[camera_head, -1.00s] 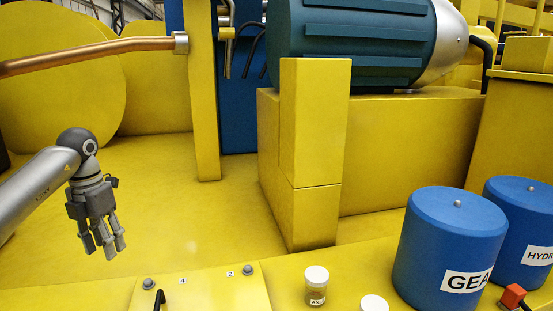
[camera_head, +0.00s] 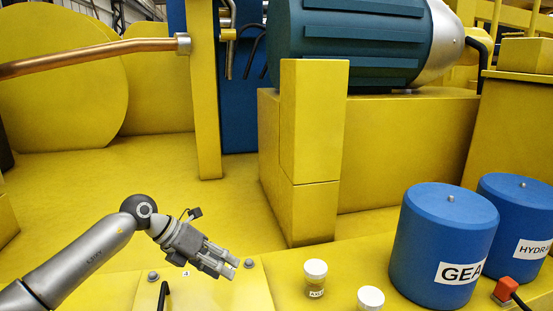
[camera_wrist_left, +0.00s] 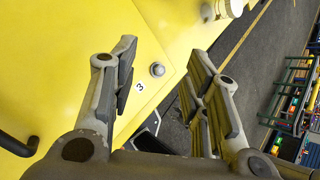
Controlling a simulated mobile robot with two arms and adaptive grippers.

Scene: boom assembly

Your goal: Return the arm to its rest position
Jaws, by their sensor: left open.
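My left arm comes in from the lower left in the head view. Its left gripper (camera_head: 240,270) points right and a little down, above the yellow panel with bolts and number labels. In the left wrist view the fingers of the left gripper (camera_wrist_left: 155,85) stand apart with nothing between them. Behind them show the yellow panel (camera_wrist_left: 65,65), a bolt (camera_wrist_left: 157,69) and a label "3" (camera_wrist_left: 139,87). My right gripper is in neither view.
Small jars (camera_head: 315,278) and (camera_head: 370,299) stand right of the gripper. Blue cylinders (camera_head: 445,235) and (camera_head: 520,215) stand farther right beside a red block (camera_head: 507,288). A yellow post (camera_head: 315,150) rises behind. A black handle (camera_head: 163,295) is on the panel. The yellow floor behind is clear.

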